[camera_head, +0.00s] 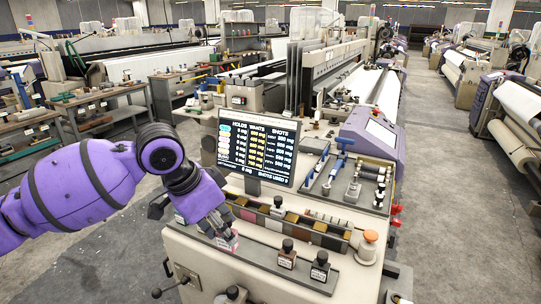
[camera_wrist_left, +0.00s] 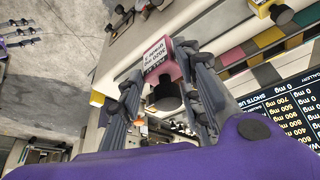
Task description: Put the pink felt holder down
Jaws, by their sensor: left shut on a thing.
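The pink felt holder (camera_head: 231,242) is a small block with a white printed label. In the left wrist view the pink felt holder (camera_wrist_left: 159,58) sits between the two fingers, with its label turned upside down and a dark round knob in front of it. My left gripper (camera_head: 222,236) is shut on it at the front left of the cream machine top. The fingers hide part of the holder. I cannot tell whether its base touches the ledge below. My right gripper is in neither view.
Two labelled black-capped holders (camera_head: 287,253) stand on the front ledge to the right. Behind is a tray of coloured swatches (camera_head: 328,240). A screen (camera_head: 257,146) rises behind the gripper. An orange knob (camera_head: 370,237) is at the right. Ledge between the pink holder and black-capped holders looks clear.

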